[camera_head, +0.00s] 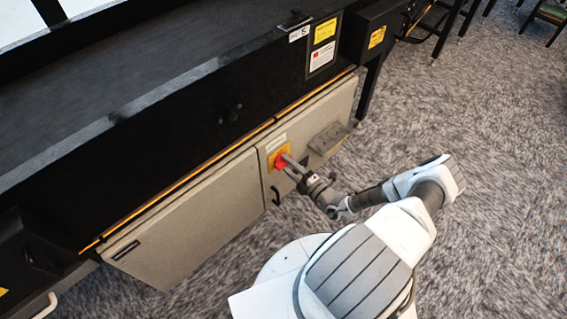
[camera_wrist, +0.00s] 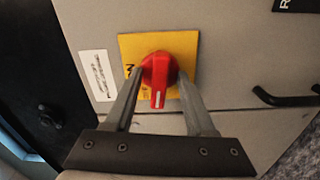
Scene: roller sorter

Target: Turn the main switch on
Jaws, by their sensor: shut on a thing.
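The main switch is a red rotary knob (camera_wrist: 158,76) on a yellow plate (camera_wrist: 185,50), fixed to a grey cabinet front (camera_wrist: 225,50). In the wrist view the white mark on the knob points down toward my gripper. My gripper (camera_wrist: 160,85) has one finger on each side of the knob and is shut on it. In the head view the red knob (camera_head: 280,162) shows at the tips of my gripper (camera_head: 286,163), partly hidden by the fingers. Lettering on the yellow plate is partly covered by the left finger.
A black handle (camera_wrist: 287,98) sticks out to the right of the switch in the wrist view. A white label (camera_wrist: 98,75) is on the left. In the head view a grey box (camera_head: 328,137) juts from the cabinet. Open carpet (camera_head: 480,130) lies to the right.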

